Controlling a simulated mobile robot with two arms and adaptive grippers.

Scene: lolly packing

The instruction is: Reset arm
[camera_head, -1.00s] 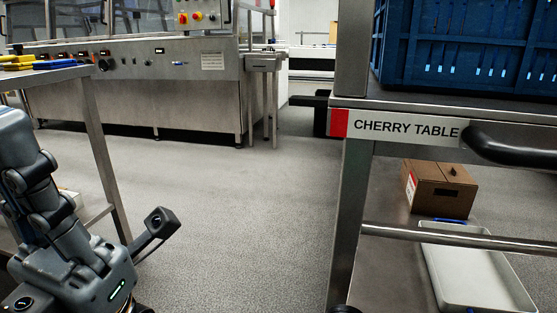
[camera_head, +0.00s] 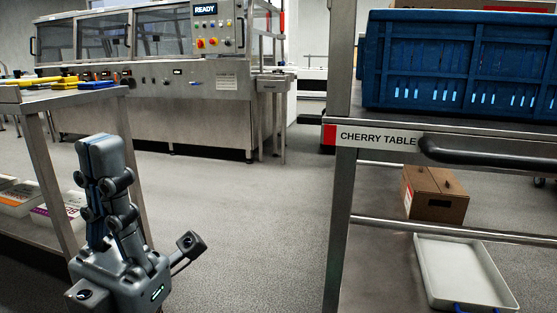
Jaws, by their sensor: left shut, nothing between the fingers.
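My left gripper (camera_head: 101,148) is at the lower left, fingers pointing up. It is shut, with nothing between the fingers, and is in the air in front of the left table (camera_head: 62,97), apart from everything. My right gripper is not in view.
The cherry table (camera_head: 350,160) is at the right, with a blue crate (camera_head: 465,62) on top and a black handle (camera_head: 480,152) at its front. A cardboard box (camera_head: 434,195) and a white tray (camera_head: 462,272) sit on its lower shelf. A steel machine (camera_head: 190,110) stands behind. The floor (camera_head: 240,220) between is clear.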

